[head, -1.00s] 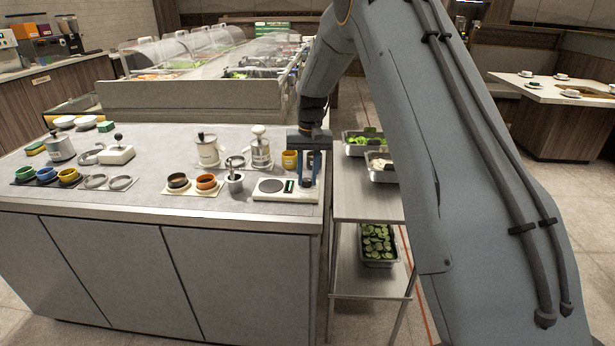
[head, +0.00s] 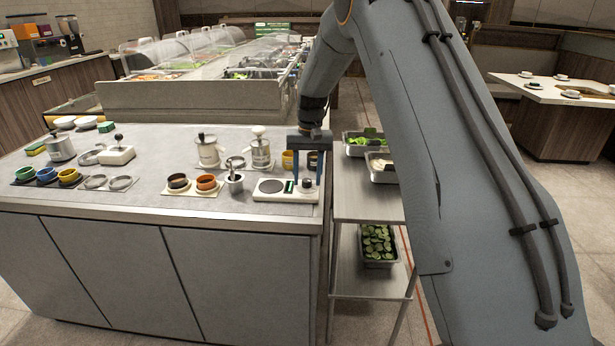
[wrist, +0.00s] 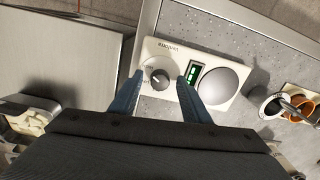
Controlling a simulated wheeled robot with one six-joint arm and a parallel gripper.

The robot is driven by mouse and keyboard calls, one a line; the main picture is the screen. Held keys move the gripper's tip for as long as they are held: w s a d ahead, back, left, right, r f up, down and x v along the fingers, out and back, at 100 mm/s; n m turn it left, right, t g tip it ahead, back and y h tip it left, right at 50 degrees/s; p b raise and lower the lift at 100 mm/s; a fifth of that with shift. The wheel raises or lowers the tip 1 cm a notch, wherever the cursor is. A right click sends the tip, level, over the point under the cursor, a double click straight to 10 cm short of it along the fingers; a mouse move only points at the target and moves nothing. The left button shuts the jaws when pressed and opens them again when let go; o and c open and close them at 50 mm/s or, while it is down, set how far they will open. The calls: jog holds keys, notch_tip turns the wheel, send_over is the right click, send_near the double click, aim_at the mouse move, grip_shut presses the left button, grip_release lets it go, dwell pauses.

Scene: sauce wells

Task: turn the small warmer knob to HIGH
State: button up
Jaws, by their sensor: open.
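The small warmer (head: 270,196) is a cream unit near the counter's right front corner, with a dark round plate and a green display. Its knob (head: 307,184) is dark on a pale round base at the unit's right end. In the wrist view the knob (wrist: 159,78) has a light pointer mark; lettering around it is too small to read. My gripper (head: 306,183) is open, its blue fingers pointing down on either side of the knob. The wrist view shows my gripper (wrist: 160,88) with a finger to each side of the knob and gaps between.
A metal cup (head: 235,184) and a tray with brown and orange bowls (head: 193,194) stand left of the warmer. Yellow and dark cups (head: 288,160) and pump pots (head: 260,155) stand behind. A steel cart (head: 365,200) with food pans is to the right.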

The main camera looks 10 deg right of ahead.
aim_at(308, 180)
jog(key=shift+d+r+b, duration=0.15)
jog(key=shift+r+b, duration=0.8)
jog(key=shift+r, duration=2.95)
